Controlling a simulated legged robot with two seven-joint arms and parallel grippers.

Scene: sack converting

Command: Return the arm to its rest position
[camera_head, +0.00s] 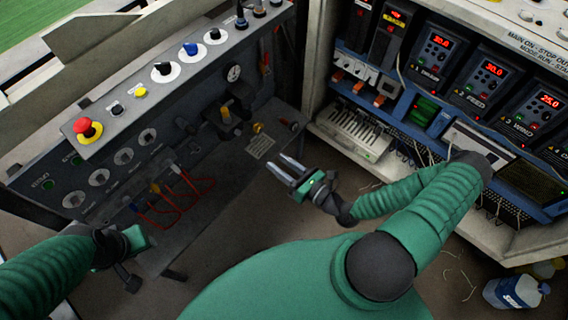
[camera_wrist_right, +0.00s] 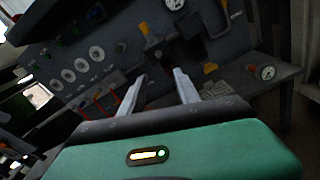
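My right gripper (camera_head: 287,168) is in the middle of the head view, in front of the grey control console (camera_head: 195,125). Its two fingers are apart with nothing between them. In the right wrist view the two fingers (camera_wrist_right: 158,88) also stand apart and empty, with the console beyond them. My right arm reaches in from the right, bent at a dark joint. My left gripper (camera_head: 125,250) is at the lower left, by the console's lower edge. Its fingers are hard to make out.
An open electrical cabinet (camera_head: 480,90) with red-lit drives stands at the right. A red mushroom button (camera_head: 85,127) sits on the console's top. Red cables (camera_head: 180,195) loop from its front. Floor shows between console and cabinet.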

